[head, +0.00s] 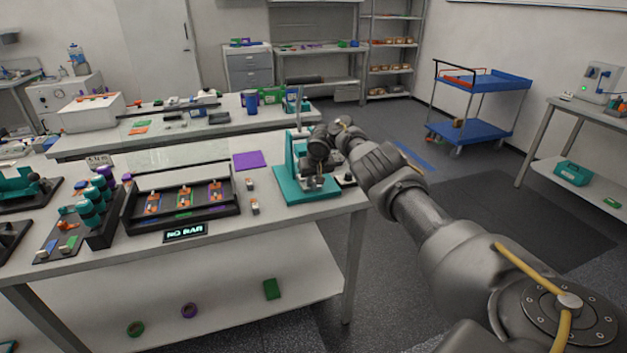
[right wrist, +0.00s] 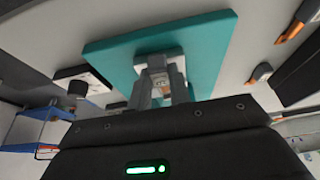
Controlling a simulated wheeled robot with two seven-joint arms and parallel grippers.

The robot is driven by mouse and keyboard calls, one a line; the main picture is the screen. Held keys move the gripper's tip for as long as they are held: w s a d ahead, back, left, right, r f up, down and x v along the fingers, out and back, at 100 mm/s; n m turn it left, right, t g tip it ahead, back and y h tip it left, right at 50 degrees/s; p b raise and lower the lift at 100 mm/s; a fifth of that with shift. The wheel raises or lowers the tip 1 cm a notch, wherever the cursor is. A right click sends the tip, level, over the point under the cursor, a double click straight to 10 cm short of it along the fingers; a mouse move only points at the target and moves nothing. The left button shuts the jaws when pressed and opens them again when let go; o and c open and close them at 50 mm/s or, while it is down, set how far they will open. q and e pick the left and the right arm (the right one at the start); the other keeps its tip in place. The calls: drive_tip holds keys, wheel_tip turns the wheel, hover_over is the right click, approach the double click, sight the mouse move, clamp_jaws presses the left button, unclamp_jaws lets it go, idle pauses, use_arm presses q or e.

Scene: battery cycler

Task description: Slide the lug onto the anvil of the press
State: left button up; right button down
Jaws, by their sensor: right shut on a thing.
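The press (head: 296,160) stands at the right end of the near table, with a teal base plate and upright. Its base plate (right wrist: 112,62) fills the middle of the right wrist view. My right gripper (head: 318,176) reaches in from the right, low over the base plate, and hides much of the press's front. In the right wrist view its fingers (right wrist: 162,88) are shut on a small pale piece with a little orange, the lug (right wrist: 173,76). The anvil is not clear behind the fingers, so I cannot tell whether the lug touches it. My left gripper is not in view.
Two small grey-and-orange pieces (head: 254,207) lie left of the press. A black tray (head: 128,208) with orange clips and a lit sign (head: 185,232) are further left. A purple mat (head: 250,159) lies behind. A small dark-and-white device (right wrist: 82,77) sits beside the base plate.

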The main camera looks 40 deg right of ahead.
sight(313, 182)
drive_tip(key=shift+p, duration=0.3)
drive_tip(key=shift+f, duration=0.1)
drive_tip(key=c, duration=0.7)
unclamp_jaws()
drive_tip(key=shift+c, duration=0.2)
drive_tip(key=shift+r+p, duration=2.55)
drive_tip(key=shift+p, duration=0.4)
